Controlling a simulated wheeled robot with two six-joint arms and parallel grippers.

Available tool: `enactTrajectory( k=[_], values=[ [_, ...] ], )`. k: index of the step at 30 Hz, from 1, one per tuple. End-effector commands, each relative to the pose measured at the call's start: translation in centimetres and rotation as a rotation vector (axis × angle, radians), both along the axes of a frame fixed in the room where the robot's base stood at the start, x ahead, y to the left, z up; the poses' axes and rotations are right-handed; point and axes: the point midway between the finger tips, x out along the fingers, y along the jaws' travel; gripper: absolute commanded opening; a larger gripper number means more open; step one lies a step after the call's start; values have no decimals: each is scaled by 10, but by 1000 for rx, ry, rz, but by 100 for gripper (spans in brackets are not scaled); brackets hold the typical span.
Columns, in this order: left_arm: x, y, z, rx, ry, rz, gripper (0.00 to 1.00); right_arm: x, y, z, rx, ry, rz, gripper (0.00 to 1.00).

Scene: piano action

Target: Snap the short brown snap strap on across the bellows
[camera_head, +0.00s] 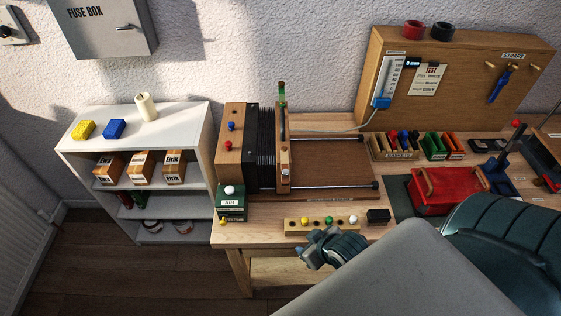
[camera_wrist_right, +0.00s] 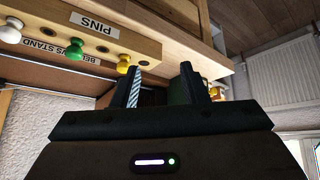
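The bellows (camera_head: 262,150) stand on the workbench, with black folds between a wooden left block and a wooden right board (camera_head: 284,150). No brown strap can be made out on or near them. A panel at the back right, marked STRAPS, holds a blue strap (camera_head: 500,85) hanging between wooden pegs. My right gripper (camera_head: 312,252) is at the bench's front edge, below the pins block. In the right wrist view its two fingers (camera_wrist_right: 174,88) are apart with nothing held between them. My left gripper is not in view.
The pins block (camera_head: 320,224) with coloured pins lies at the front edge, beside a small black box (camera_head: 378,216). Two rods (camera_head: 335,187) run right from the bellows. A red case (camera_head: 448,190) and small bins (camera_head: 395,146) stand to the right; a white shelf (camera_head: 145,130) is left.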

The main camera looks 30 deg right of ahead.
Motion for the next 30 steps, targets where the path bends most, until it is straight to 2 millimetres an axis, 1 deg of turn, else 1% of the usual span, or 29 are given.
enactTrajectory(
  k=[1, 3, 9, 11, 15, 18, 22, 26, 30],
  values=[
    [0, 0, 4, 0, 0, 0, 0, 6, 0, 13, 11, -53, 21, 40],
    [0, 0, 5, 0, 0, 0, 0, 16, 1, 25, 30, -130, 46, 40],
    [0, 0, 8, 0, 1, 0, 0, 42, 0, 54, 94, -355, 102, 40],
    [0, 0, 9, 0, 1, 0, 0, 50, -3, 62, 117, -433, 116, 40],
    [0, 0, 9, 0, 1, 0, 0, 65, -17, 83, 172, -629, 133, 40],
    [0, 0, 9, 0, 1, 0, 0, 72, -29, 96, 204, -751, 132, 40],
    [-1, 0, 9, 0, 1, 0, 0, 76, -43, 109, 231, -864, 123, 40],
    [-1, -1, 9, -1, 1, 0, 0, 77, -50, 116, 241, -919, 117, 40],
    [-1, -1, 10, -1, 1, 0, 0, 80, -51, 118, 244, -932, 117, 40]
  ],
)
